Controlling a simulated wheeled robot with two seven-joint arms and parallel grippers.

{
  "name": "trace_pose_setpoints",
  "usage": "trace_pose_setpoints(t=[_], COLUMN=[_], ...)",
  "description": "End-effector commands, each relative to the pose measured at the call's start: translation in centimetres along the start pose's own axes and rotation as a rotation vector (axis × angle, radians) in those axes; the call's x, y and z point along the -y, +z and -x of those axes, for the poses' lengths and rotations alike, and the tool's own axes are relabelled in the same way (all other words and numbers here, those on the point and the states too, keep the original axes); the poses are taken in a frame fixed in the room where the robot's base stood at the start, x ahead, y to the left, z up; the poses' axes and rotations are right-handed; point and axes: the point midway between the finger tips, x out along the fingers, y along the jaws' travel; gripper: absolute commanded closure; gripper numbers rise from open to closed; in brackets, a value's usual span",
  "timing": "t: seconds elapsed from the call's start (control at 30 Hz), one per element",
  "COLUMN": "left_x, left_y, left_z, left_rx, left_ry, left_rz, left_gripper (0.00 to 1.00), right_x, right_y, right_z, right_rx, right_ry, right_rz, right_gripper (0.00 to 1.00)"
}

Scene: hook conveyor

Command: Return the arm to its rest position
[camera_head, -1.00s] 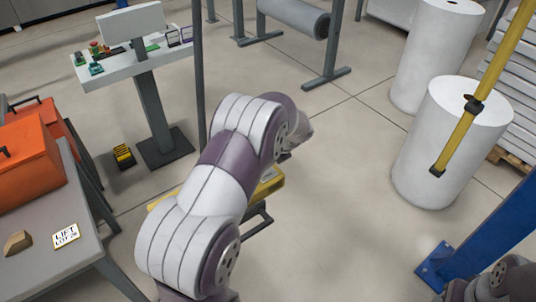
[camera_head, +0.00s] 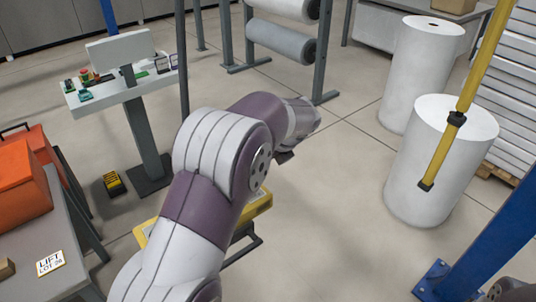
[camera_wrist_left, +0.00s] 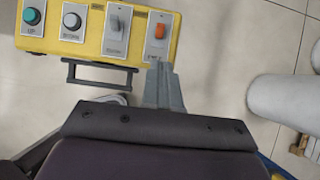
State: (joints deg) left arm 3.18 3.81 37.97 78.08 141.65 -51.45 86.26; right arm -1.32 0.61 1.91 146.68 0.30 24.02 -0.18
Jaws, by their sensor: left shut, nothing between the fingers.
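My left arm comes up from the bottom of the head view and bends over to the right. Its gripper is mostly hidden behind my own wrist there; only a dark end part (camera_head: 285,157) shows. In the left wrist view my left gripper (camera_wrist_left: 162,72) has its grey fingers together with nothing between them. Its tips are close to the lower edge of a yellow control box (camera_wrist_left: 140,48), near the orange switch (camera_wrist_left: 159,31); I cannot tell if they touch.
The yellow box (camera_head: 262,206) is partly behind my left arm. A grey table (camera_head: 62,220) with orange cases and a "LIFT LOT" card (camera_head: 50,263) stands left. White rolls (camera_head: 430,160), a hanging yellow bar (camera_head: 440,150) and a blue post (camera_head: 485,240) are right.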

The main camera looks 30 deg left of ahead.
Motion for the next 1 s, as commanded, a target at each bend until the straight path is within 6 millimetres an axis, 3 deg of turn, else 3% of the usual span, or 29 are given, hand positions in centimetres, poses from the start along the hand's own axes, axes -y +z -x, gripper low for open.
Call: trace_pose_setpoints(t=[0.23, 0.33, 0.43, 0.5, 0.57, 0.6, 0.67, 0.7, 0.73, 0.83, 0.9, 1.0], left_x=[0.0, 1.7, 4.2, 6.0, 7.0, 6.8, 5.1, 2.9, 1.0, -5.8, -9.8, -13.6], left_y=[0.0, 1.0, 2.3, 0.9, -2.3, -5.2, -10.4, -13.8, -16.0, -20.9, -22.6, -23.8], left_z=[0.0, -0.1, -0.1, 0.5, 1.1, 1.4, 1.5, 1.4, 1.2, 0.3, -0.2, -1.0], left_rx=[0.0, 0.067, 0.295, 0.474, 0.617, 0.704, 0.817, 0.878, -0.849, -0.634, -0.529, -0.442], left_ry=[-0.001, -0.08, -0.177, -0.241, -0.3, -0.346, -0.434, -0.506, 0.525, 0.505, 0.494, 0.47], left_rz=[-0.02, -0.241, -0.824, -1.338, -1.8, -2.112, -2.58, -2.875, 2.858, 2.354, 2.116, 1.932], left_gripper=[1.0, 1.0, 1.0, 1.0, 1.0, 1.0, 1.0, 1.0, 1.0, 1.0, 1.0, 1.0], right_x=[0.0, 0.0, 0.0, 0.0, 0.0, 0.0, 0.0, 0.0, 0.0, 0.0, 0.0, 0.0], right_y=[0.0, 0.0, 0.0, 0.1, 0.1, 0.2, 0.2, 0.3, 0.3, 0.5, 0.5, 0.6], right_z=[0.0, 0.0, 0.0, -0.5, -1.0, -1.4, -2.1, -2.5, -2.8, -3.7, -4.3, -5.3], right_rx=[0.0, 0.0, 0.0, 0.0, 0.0, 0.0, 0.0, 0.0, 0.0, 0.0, 0.0, 0.0], right_ry=[0.0, 0.0, 0.0, 0.0, 0.0, 0.0, 0.0, 0.0, 0.0, 0.0, 0.0, 0.0], right_rz=[0.0, 0.0, 0.0, 0.0, 0.0, 0.0, 0.0, 0.0, 0.0, 0.0, 0.0, 0.0], right_gripper=[0.43, 0.43, 0.43, 0.43, 0.43, 0.43, 0.43, 0.43, 0.43, 0.43, 0.43, 0.43])
